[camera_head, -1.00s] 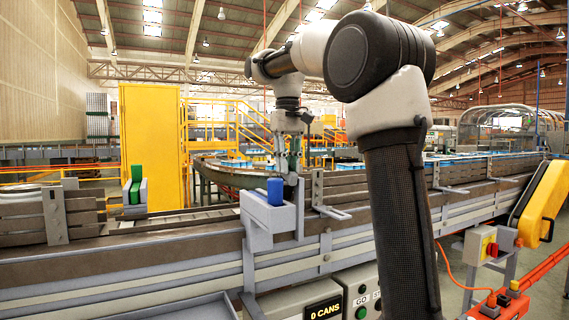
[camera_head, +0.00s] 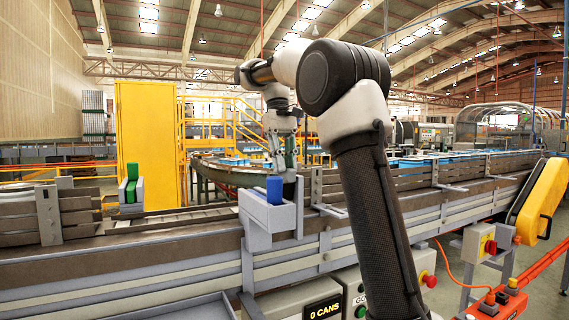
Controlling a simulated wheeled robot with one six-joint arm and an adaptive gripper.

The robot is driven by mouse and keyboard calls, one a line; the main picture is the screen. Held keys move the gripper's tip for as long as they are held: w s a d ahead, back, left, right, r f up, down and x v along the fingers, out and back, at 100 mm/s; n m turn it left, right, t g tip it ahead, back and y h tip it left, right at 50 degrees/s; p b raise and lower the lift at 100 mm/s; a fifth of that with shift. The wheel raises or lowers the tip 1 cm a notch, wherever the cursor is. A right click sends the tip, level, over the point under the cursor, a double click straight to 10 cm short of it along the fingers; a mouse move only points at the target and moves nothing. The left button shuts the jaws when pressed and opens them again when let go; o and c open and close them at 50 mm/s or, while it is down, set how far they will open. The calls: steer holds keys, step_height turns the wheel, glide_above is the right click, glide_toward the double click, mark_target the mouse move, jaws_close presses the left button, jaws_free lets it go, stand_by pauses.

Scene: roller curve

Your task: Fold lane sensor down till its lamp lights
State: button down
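A blue block (camera_head: 274,190) stands upright in a grey bracket (camera_head: 257,226) on the near rail of the conveyor. A green block (camera_head: 131,184) stands upright in another grey bracket at the left. I cannot tell which part is the lane sensor, and no lit lamp is clear on either bracket. My gripper (camera_head: 285,170) points down just behind and above the blue block. Its fingertips are small and partly hidden there, so contact and opening cannot be told.
The conveyor (camera_head: 150,245) runs across the front. Below it are a counter display reading "0 CANS" (camera_head: 323,308) and a red button (camera_head: 430,281). A yellow cabinet (camera_head: 147,145) stands behind. A yellow-and-black inclined unit (camera_head: 540,200) and a red-button box (camera_head: 480,241) are at the right.

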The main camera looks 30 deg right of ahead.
steer(key=c, duration=1.4)
jaws_free()
steer(key=shift+o, duration=0.2)
